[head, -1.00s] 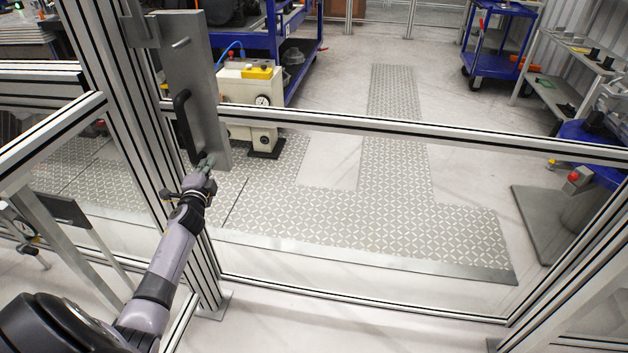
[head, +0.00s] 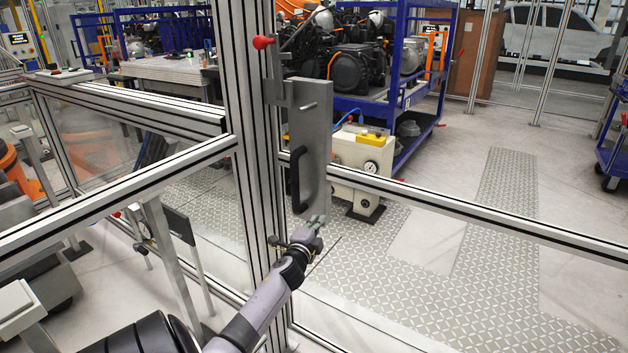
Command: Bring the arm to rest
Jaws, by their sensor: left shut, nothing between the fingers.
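My left arm reaches up from the bottom of the head view. Its gripper (head: 314,222) is shut and empty, just below the lower end of a grey metal plate (head: 312,135) with a black handle (head: 297,180). The plate is mounted on an aluminium fence post (head: 250,130). I cannot tell whether the fingertips touch the plate. My right gripper is not in view.
A fence rail (head: 460,215) runs from the post to the right. Another rail (head: 120,180) runs to the left. Patterned mats (head: 420,265) cover the floor there.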

